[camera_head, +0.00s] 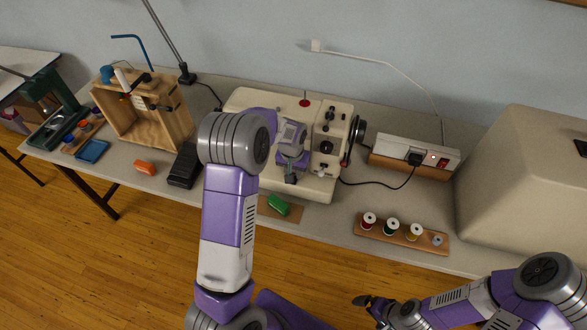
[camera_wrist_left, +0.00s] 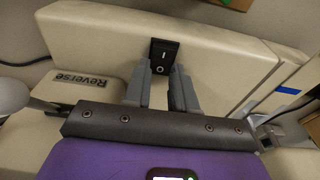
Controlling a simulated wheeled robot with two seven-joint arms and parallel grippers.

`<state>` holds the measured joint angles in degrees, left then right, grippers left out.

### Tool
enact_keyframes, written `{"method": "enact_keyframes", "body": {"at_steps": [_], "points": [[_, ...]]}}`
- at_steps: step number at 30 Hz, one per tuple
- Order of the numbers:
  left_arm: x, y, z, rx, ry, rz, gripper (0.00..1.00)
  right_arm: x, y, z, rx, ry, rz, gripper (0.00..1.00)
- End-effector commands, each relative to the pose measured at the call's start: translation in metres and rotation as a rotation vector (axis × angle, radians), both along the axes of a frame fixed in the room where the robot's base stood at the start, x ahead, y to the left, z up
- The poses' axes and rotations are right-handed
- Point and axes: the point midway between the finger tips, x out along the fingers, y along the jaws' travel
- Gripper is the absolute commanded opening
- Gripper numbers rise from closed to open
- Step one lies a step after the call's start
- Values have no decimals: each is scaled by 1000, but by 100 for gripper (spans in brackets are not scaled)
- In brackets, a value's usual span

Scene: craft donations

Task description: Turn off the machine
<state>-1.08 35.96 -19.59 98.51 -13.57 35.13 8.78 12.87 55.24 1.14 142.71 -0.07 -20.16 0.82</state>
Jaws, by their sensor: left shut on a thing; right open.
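The cream sewing machine (camera_head: 270,100) stands at the middle of the table. My left arm reaches over it, and its gripper (camera_head: 290,176) is low against its near side. In the left wrist view a black rocker switch (camera_wrist_left: 165,55) with I and O marks is on the cream body (camera_wrist_left: 215,55). The fingertips of my left gripper (camera_wrist_left: 164,84) are close below the switch, a gap showing between them. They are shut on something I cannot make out. My right gripper (camera_head: 372,304) is open and empty at the front, away from the machine.
A white power strip (camera_head: 390,148) with a black plug (camera_head: 415,159) and red switch (camera_head: 443,163) lies right of the machine. A large beige cover (camera_head: 520,185) stands at right.

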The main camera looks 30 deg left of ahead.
Motion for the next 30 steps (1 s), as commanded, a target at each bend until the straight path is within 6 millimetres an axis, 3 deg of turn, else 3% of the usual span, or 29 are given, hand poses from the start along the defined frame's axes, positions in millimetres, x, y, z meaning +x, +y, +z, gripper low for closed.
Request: {"method": "enact_keyframes", "body": {"at_steps": [4, 5, 10, 20, 30], "points": [[0, 0, 0, 1, 0, 0, 0, 0, 0, -1, 0, 1, 0, 100], [0, 0, 0, 1, 0, 0, 27, 0, 0, -1, 0, 1, 0, 100], [0, 0, 0, 1, -1, 0, 51, 0, 0, -1, 0, 0, 0, 100], [0, 0, 5, 1, -3, 0, 51, 0, 0, 1, 0, 0, 0, 100], [-7, -2, 59, 1, -4, 0, 51, 0, 0, 13, 0, 0, 0, 100]]}}
